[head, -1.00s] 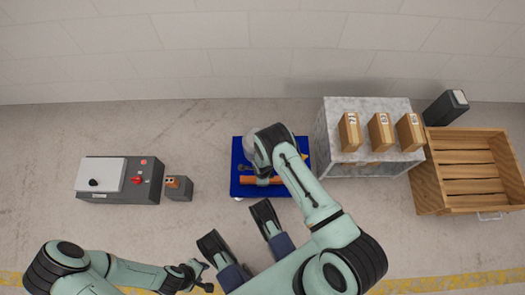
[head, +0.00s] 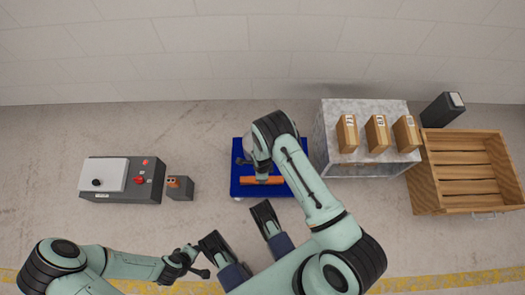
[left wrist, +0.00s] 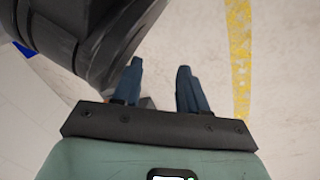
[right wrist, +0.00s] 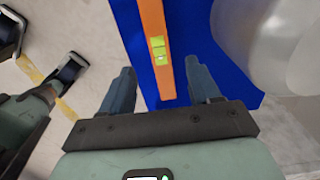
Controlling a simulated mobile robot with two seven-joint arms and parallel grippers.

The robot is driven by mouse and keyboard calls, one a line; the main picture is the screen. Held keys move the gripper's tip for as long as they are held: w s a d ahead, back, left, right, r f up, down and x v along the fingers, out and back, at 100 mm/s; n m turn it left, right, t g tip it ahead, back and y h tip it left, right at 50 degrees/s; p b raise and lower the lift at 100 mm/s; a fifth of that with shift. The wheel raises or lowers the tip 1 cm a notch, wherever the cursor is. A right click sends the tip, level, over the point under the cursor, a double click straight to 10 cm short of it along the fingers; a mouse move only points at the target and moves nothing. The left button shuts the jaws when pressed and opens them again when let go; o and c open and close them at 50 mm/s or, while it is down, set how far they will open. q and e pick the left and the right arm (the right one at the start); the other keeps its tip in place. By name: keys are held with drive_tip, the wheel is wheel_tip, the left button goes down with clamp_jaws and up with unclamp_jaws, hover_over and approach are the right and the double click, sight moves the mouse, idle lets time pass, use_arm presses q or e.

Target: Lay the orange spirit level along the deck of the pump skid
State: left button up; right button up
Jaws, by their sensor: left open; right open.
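The orange spirit level (head: 262,181) lies on the blue pump skid (head: 296,189), along the front part of its deck in the head view. In the right wrist view the level (right wrist: 149,20) shows its green vial and runs over the blue deck (right wrist: 205,70). My right gripper (right wrist: 160,72) is open above the skid, with the level's near end between its fingers in the picture and no grip on it. My right arm hides part of the skid in the head view. My left gripper (left wrist: 160,66) is open and empty, low over the floor left of the skid.
A rounded translucent body (right wrist: 255,35) stands on the skid. A grey bench (head: 374,109) with boxes (head: 377,134) stands right of it, then a wooden crate (head: 462,170) and a dark bin (head: 442,110). A control box (head: 122,180) and small grey block (head: 180,188) stand left on open floor.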

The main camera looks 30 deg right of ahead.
use_arm(q)
drive_tip(key=shift+w+d+r+t+p, duration=0.2)
drive_tip(key=shift+w+r+t+p, duration=0.3)
drive_tip(key=shift+w+r, duration=0.75)
use_arm(e)
drive_tip(key=s+a+r+n+t+y, duration=0.1)
drive_tip(key=s+r+n+t, duration=0.1)
drive_tip(key=s+r+n, duration=0.8)
drive_tip(key=shift+s+a+r+n+y, duration=0.35)
drive_tip(key=shift+s+n, duration=0.95)
drive_tip(key=shift+n, duration=3.4)
use_arm(q)
drive_tip(key=shift+f, duration=0.1)
use_arm(e)
drive_tip(key=shift+f, duration=0.1)
